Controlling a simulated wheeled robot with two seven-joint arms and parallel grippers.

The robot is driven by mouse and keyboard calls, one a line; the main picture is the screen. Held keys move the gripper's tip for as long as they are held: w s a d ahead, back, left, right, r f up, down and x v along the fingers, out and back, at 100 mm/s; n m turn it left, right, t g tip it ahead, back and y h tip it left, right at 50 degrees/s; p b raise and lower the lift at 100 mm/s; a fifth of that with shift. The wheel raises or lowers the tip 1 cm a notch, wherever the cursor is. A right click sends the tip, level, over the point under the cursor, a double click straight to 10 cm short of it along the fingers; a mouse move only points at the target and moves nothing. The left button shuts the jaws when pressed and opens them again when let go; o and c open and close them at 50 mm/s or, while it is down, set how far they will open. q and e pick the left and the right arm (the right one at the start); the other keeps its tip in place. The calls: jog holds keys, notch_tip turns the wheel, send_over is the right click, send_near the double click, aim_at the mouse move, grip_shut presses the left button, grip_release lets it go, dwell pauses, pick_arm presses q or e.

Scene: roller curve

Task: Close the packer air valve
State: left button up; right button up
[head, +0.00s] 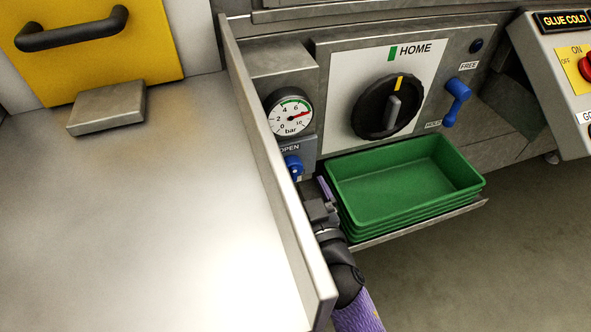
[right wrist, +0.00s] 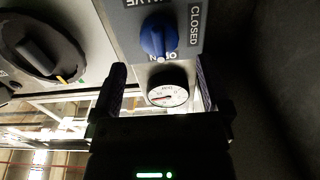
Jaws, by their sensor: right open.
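The packer air valve has a blue knob (head: 292,165) on a small grey panel below a pressure gauge, under an OPEN label. The right wrist view shows the blue knob (right wrist: 158,37) with a CLOSED label (right wrist: 194,26) beside it and an upside-down, partly covered OPEN label by its lower edge. I cannot tell exactly where the knob points. My right gripper (head: 321,195) is just below and right of the knob, apart from it. Its fingers (right wrist: 160,88) are open and empty in the wrist view, with the knob beyond them. My left gripper is out of view.
The pressure gauge (head: 289,111) is above the valve. A steel side wall (head: 275,170) runs close left of it. Stacked green trays (head: 405,180) sit right of my gripper on a shelf. A large black dial (head: 388,106) and a blue lever (head: 457,100) are further right.

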aim_at(295, 176)
jog(key=b+x, duration=0.1)
jog(key=x, duration=0.3)
jog(key=shift+f, duration=0.15)
jog(key=shift+w+a, duration=0.1)
jog(key=shift+w, duration=0.1)
jog(key=c, duration=1.3)
